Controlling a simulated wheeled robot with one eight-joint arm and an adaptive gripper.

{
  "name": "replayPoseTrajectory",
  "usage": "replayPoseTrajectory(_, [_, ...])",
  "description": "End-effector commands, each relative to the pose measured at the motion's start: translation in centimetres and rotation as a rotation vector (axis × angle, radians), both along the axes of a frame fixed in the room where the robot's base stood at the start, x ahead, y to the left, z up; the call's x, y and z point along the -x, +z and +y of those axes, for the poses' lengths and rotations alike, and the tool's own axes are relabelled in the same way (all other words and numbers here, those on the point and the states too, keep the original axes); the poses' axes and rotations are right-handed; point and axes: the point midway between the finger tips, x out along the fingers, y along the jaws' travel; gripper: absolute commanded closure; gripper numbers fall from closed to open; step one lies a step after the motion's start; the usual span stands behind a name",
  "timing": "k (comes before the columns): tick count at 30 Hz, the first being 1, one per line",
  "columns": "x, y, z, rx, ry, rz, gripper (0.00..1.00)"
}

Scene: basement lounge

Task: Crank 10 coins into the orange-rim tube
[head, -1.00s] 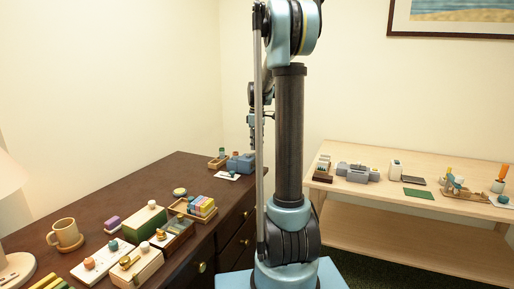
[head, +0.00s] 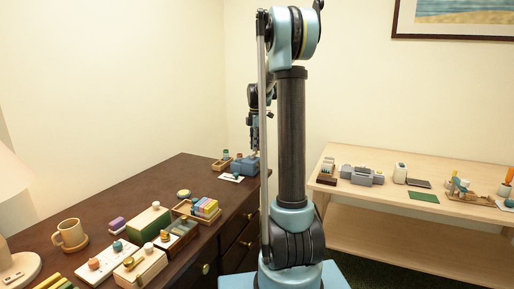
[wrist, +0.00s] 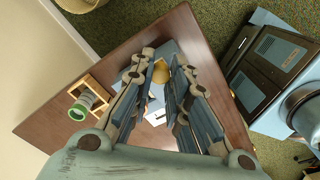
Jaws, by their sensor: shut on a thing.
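A blue coin device (head: 243,167) stands at the far end of the dark desk; it also shows between my fingers in the wrist view (wrist: 166,50). My gripper (wrist: 164,68) is over this device, its fingers closed around a yellow-tan knob (wrist: 159,75), which looks like the crank's handle. In the head view, my gripper (head: 253,142) comes down onto the device, partly behind my own arm. I cannot make out an orange-rim tube or the coins clearly.
A white card (wrist: 155,118) lies in front of the device. The near desk (head: 130,205) holds a mug (head: 70,234), a green box (head: 148,220), and a tray of coloured blocks (head: 205,208). A light wood table (head: 340,198) with other items stands to the right.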

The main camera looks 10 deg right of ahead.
Motion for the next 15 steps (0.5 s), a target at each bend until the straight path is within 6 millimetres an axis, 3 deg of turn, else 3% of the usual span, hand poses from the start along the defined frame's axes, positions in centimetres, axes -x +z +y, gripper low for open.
replayPoseTrajectory(15, [-0.39,0.08,-0.04,0.003,0.036,-0.006,1.00])
